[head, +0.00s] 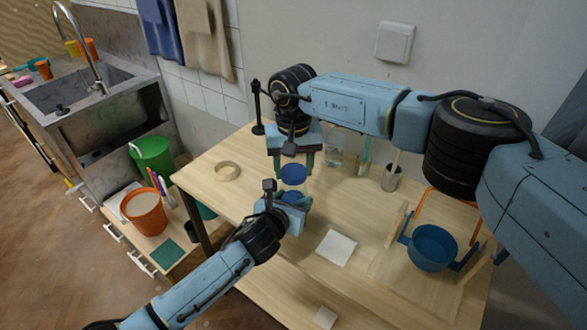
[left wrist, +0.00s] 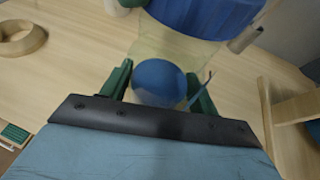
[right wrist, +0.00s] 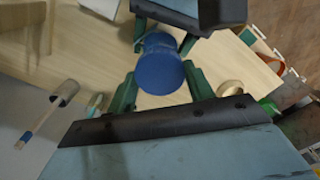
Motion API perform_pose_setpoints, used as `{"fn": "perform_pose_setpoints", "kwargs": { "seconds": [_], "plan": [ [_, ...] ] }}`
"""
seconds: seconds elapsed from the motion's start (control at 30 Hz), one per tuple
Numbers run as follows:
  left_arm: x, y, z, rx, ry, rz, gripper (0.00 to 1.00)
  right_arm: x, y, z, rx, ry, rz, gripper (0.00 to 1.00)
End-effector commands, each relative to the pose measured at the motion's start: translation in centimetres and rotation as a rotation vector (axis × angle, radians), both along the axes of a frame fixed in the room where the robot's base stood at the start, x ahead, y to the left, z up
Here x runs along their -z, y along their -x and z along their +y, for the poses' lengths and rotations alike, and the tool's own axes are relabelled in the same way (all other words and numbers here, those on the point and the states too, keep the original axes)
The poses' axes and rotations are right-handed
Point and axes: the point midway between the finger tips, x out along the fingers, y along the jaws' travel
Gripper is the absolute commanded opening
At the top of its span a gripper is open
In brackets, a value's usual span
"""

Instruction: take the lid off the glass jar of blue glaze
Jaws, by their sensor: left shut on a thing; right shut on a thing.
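The glass jar (left wrist: 172,48) is upright above the table, with blue glaze (head: 292,196) low inside it. My left gripper (head: 291,204) is shut on the jar low down, its green fingers on either side. The blue lid (head: 293,174) is at the top of the jar, and my right gripper (head: 292,165) is shut on it from above. The lid also shows between the fingers in the right wrist view (right wrist: 159,70) and large at the top of the left wrist view (left wrist: 205,14). I cannot tell whether lid and jar rim still touch.
A pale ring (head: 227,171) lies to the left on the table. A clear glass vessel (head: 334,150) and a grey cup (head: 391,179) stand behind. A white tile (head: 336,248) lies in front, and a blue pot (head: 432,249) is at right. The table's left front is clear.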

Motion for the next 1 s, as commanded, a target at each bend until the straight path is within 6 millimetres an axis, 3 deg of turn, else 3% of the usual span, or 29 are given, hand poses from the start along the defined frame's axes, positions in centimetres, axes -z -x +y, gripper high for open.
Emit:
{"fn": "perform_pose_setpoints", "kwargs": {
  "seconds": [0.33, 0.7, 0.9, 0.93, 1.0],
  "plan": [
    [0.3, 0.1, 0.0, 0.000, -0.001, 0.006, 0.00, -0.2, 0.0, 0.0, 0.000, 0.000, 0.000, 0.25],
    [0.3, 0.1, 0.0, 0.000, -0.001, 0.006, 0.00, -4.0, 0.0, 0.0, -0.001, 0.000, 0.000, 0.25],
    [0.3, 0.1, 0.0, 0.000, -0.001, 0.006, 0.00, -4.0, 0.0, 0.0, -0.001, 0.000, 0.001, 0.25],
    [0.3, 0.1, 0.0, 0.000, -0.001, 0.006, 0.63, -4.0, 0.0, 0.0, 0.000, 0.000, 0.001, 0.25],
    [0.3, 0.1, 0.0, 0.000, -0.001, 0.006, 0.72, -4.0, 0.0, 0.0, 0.000, 0.000, 0.001, 0.25]
  ]
}}
